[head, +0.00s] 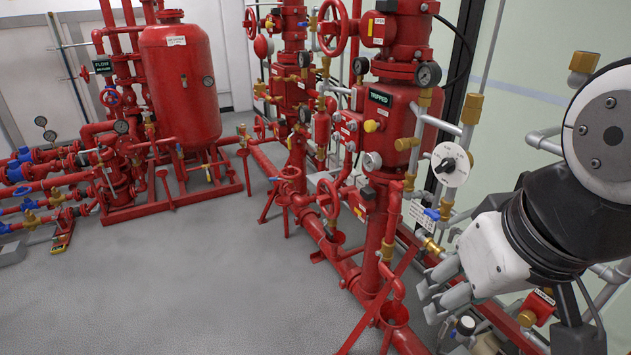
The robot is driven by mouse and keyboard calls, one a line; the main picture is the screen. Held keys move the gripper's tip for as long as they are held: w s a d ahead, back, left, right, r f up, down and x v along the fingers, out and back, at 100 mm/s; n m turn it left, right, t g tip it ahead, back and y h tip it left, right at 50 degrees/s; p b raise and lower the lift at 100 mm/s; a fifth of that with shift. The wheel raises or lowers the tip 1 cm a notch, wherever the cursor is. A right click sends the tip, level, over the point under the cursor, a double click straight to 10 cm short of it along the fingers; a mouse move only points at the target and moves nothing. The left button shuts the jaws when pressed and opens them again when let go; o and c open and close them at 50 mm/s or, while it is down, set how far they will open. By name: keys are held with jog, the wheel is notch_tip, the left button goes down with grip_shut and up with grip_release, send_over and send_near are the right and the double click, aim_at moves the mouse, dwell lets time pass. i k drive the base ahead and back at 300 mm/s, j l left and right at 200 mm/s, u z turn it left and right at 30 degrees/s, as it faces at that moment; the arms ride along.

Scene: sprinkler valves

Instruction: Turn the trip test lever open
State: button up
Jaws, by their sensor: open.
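The label's text is too small to read, so I cannot tell for sure that this is the trip test lever. My gripper (434,293) is at the lower right, white with grey fingers. It is open and empty, and appears in the picture below the blue lever. The fingers look apart from the lever, but the depth between them is unclear. My arm hides part of the pipework behind it.
A white round dial with a black knob (450,164) stands above the lever. Grey pipes (470,110) and a red valve body with a "TRIPPED" sign (380,97) are close by. A red tank (181,85) stands at the back left. The grey floor (190,290) at left is clear.

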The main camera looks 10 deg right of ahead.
aim_at(326, 231)
jog(key=i+j+z, duration=0.2)
jog(key=j, duration=0.15)
jog(key=i+j+z, duration=0.15)
jog(key=j, duration=0.2)
jog(key=i+j+z, duration=0.2)
jog(key=j, duration=0.2)
jog(key=i+j+z, duration=0.15)
jog(key=j, duration=0.25)
jog(key=i+j+z, duration=0.2)
jog(key=j, duration=0.2)
jog(key=j+z, duration=0.15)
jog(key=j, duration=0.25)
